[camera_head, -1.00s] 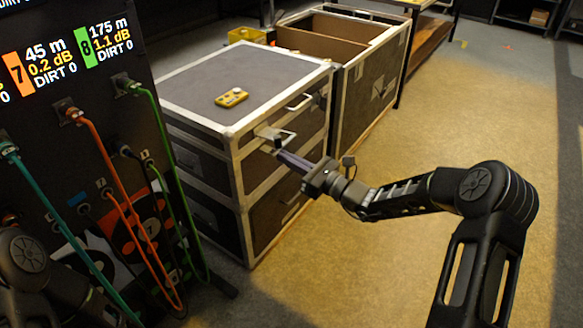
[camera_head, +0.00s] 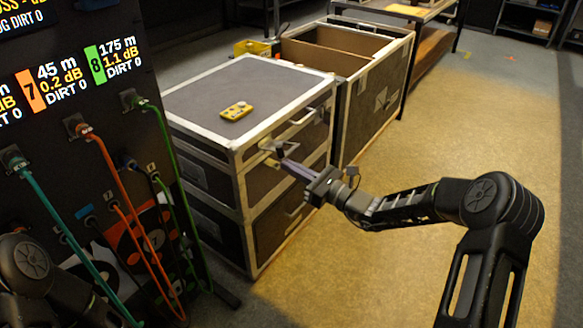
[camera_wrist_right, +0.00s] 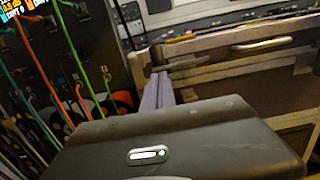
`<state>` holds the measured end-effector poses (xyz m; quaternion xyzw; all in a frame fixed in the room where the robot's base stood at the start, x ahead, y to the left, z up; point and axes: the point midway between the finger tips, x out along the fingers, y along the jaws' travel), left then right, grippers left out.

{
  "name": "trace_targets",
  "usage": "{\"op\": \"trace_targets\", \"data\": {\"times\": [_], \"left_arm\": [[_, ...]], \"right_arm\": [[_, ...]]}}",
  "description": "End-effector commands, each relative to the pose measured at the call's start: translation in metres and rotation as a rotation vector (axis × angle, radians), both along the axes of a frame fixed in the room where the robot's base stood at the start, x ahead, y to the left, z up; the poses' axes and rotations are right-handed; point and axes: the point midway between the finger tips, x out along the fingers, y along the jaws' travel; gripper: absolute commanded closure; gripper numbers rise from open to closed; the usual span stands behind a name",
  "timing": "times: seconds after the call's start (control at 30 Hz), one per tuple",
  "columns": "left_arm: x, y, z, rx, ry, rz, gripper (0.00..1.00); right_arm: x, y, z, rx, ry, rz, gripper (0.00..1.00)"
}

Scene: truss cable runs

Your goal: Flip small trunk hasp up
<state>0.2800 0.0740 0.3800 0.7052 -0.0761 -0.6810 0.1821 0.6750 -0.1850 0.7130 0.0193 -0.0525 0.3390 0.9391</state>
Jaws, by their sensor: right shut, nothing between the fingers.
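The small trunk (camera_head: 215,118) is a grey case with pale metal edges, left of centre in the head view. A metal hasp (camera_head: 272,146) shows on its front near the lid seam; my fingertips partly cover it, so its angle is hard to tell. My right gripper (camera_head: 286,163) is shut and empty, its fingers at the trunk's front beside the hasp. In the right wrist view the shut fingers (camera_wrist_right: 158,88) point at the trunk front, near a dark bar-like fitting (camera_wrist_right: 186,63). I cannot tell whether they touch. My left gripper is out of view.
A yellow handheld device (camera_head: 237,111) lies on the trunk lid. A larger open case (camera_head: 375,100) stands behind it. A dark panel with hanging coloured cables (camera_head: 95,150) is close on the left. The floor (camera_head: 480,120) to the right is clear.

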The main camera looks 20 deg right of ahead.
Motion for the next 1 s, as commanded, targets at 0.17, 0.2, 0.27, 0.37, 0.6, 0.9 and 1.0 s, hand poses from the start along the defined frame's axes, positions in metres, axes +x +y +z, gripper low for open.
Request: {"op": "trace_targets", "data": {"times": [0.17,0.2,0.27,0.37,0.6,0.9,1.0], "left_arm": [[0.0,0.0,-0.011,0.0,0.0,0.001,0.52],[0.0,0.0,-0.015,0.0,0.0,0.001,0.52],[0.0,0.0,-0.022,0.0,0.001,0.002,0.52],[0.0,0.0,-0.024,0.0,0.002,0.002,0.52],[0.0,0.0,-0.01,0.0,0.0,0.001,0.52],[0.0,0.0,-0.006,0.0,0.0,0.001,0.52],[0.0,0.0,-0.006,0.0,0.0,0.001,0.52]], "right_arm": [[0.0,-0.004,-0.014,0.001,-0.003,0.001,1.0],[0.0,-0.005,-0.021,0.002,-0.002,0.002,1.0],[-0.001,-0.007,-0.032,0.001,0.0,0.003,1.0],[-0.006,-0.015,-0.04,0.0,0.001,0.004,1.0],[-0.05,-0.051,-0.036,-0.001,0.003,0.003,1.0],[-0.078,-0.073,-0.037,0.001,0.003,0.006,1.0],[-0.079,-0.074,-0.037,0.0,0.003,0.007,1.0]]}}
